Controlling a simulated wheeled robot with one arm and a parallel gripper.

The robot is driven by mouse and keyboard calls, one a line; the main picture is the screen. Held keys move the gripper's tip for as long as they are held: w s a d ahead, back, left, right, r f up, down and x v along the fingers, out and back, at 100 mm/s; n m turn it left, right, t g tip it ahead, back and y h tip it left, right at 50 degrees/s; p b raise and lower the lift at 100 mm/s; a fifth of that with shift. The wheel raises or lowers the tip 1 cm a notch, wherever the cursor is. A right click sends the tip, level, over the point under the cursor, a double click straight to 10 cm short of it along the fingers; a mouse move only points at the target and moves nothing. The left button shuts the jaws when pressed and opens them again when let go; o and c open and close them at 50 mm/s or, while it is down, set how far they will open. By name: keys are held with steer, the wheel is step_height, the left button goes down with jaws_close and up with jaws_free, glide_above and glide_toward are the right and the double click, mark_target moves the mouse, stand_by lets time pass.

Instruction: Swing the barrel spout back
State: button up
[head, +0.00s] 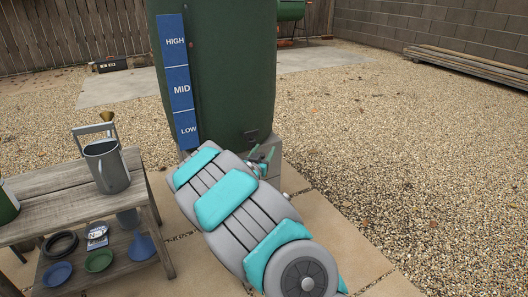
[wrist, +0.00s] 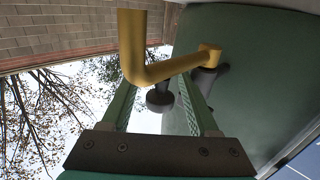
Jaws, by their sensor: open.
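The green barrel (head: 235,70) stands at the back centre with a blue HIGH/MID/LOW strip (head: 176,80) on its face. Its spout is hidden behind my arm in the head view. In the wrist view the brass spout (wrist: 165,70) runs from a collar by the barrel wall (wrist: 255,60) to an elbow, then a straight end. My gripper (head: 264,153) is close to the barrel's lower right. In the wrist view its green fingers (wrist: 157,88) are apart, with the spout crossing at their tips. A dark round knob (wrist: 160,97) shows between them. I cannot tell if they touch the spout.
A wooden bench (head: 60,200) at left carries a grey watering can (head: 107,165), with pots and a blue funnel (head: 140,246) on its lower shelf. A grey block (head: 270,165) supports the barrel. Open gravel (head: 400,140) lies to the right.

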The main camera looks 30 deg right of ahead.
jaws_close()
stand_by(0.4)
stand_by(1.0)
